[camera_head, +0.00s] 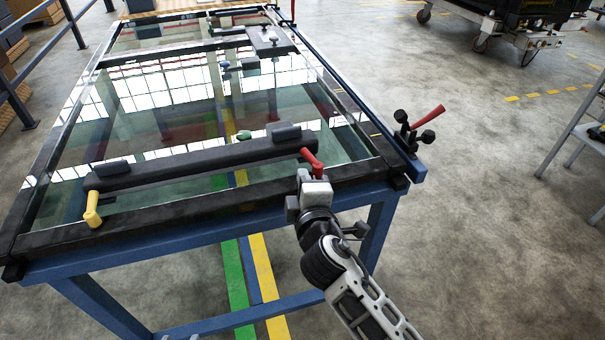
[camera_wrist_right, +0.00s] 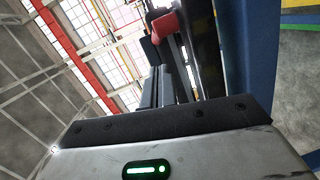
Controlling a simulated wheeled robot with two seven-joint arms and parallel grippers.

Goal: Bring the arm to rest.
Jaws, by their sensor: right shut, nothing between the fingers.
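My right gripper (camera_head: 308,182) is shut and empty at the near edge of the blue-framed trolley (camera_head: 190,244), just below a red handle (camera_head: 312,158). The red handle sits at the right end of a long black bar (camera_head: 200,162) that lies over the glass. Whether the gripper touches the handle, I cannot tell. In the right wrist view the red handle (camera_wrist_right: 165,25) shows beyond the pale gripper housing with its green light. A yellow handle (camera_head: 92,210) hangs at the bar's left end. My left gripper is not in view.
A red lever with black knobs (camera_head: 420,130) stands out at the trolley's right corner. A step ladder (camera_head: 580,130) stands at the far right and a dark wheeled cart (camera_head: 510,25) at the back. The concrete floor (camera_head: 480,210) right of the trolley is clear.

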